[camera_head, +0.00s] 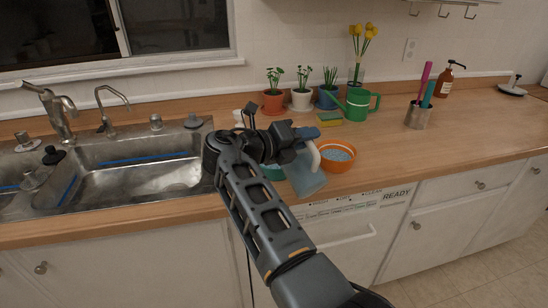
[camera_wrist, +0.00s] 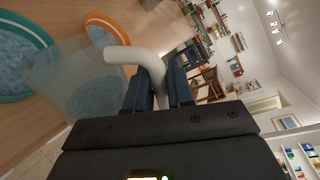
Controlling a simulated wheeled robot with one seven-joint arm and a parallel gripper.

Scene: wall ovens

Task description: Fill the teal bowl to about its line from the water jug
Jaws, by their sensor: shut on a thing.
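My gripper (camera_head: 306,140) is shut on the white handle of the clear, bluish water jug (camera_head: 307,178). In the wrist view, my gripper (camera_wrist: 160,88) has a finger on each side of the handle, and the jug (camera_wrist: 72,75) holds water low in its body. The jug is held above the front of the counter and looks somewhat tilted. The teal bowl (camera_head: 272,173) is just left of the jug, mostly hidden by my arm. In the wrist view, the teal bowl (camera_wrist: 46,38) has a speckled blue surface inside; its line cannot be made out.
An orange bowl (camera_head: 337,166) with similar blue contents stands close right of the jug. Behind are a sponge (camera_head: 329,118), a green watering can (camera_head: 358,105) and potted plants (camera_head: 301,98). The sink (camera_head: 130,172) is left. The counter at right is mostly clear.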

